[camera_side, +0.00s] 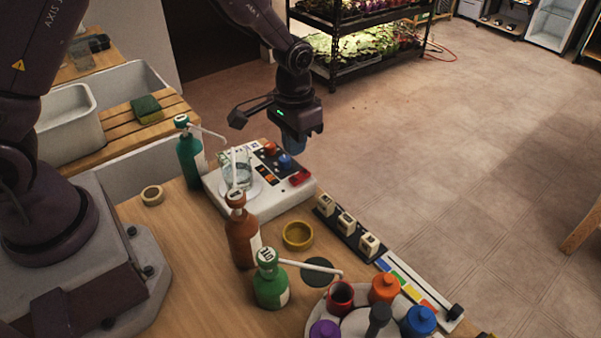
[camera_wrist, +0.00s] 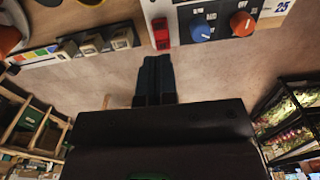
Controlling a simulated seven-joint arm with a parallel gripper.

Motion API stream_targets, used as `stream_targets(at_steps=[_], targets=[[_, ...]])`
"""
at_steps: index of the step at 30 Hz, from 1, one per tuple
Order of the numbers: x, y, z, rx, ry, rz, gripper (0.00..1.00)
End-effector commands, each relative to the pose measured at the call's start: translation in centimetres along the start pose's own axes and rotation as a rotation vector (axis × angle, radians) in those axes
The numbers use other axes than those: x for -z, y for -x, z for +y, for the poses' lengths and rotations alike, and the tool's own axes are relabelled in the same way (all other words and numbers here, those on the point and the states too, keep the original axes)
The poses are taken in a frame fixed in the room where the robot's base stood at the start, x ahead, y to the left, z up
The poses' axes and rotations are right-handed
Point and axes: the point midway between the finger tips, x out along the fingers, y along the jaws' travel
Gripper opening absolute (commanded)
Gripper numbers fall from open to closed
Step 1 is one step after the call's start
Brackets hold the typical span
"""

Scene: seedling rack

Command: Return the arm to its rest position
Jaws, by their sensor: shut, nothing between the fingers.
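My gripper (camera_side: 294,143) hangs from my arm above the far edge of the white control box (camera_side: 262,208) in the side view. Its blue-grey fingers point down, close together and empty. In the wrist view my gripper (camera_wrist: 157,62) shows as two dark fingers side by side with no gap. The box's blue knob (camera_wrist: 201,30) and orange knob (camera_wrist: 242,24) show beyond the fingertips, with a red switch (camera_wrist: 161,33) to their left. The fingers appear apart from the box.
A glass beaker (camera_side: 238,172) stands on the box. Several pump bottles, including a brown one (camera_side: 242,236), stand close by. A round tray (camera_side: 352,326) holds coloured-lid jars. A dark strip with cream blocks (camera_side: 346,225) lies along the table edge. Open floor (camera_side: 450,150) lies beyond.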

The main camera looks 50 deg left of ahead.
Motion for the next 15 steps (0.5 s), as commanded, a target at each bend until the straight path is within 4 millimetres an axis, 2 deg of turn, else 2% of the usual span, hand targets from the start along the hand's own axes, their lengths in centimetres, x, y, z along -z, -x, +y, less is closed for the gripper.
stream_targets(at_steps=[11, 14, 15], targets=[[-0.1, 0.3, 0.0, 0.0, -0.003, -0.005, 0.0], [-1.5, -0.2, -0.1, 0.004, -0.012, -0.053, 0.0], [-2.5, 0.0, -0.2, 0.005, -0.017, -0.077, 0.0]])
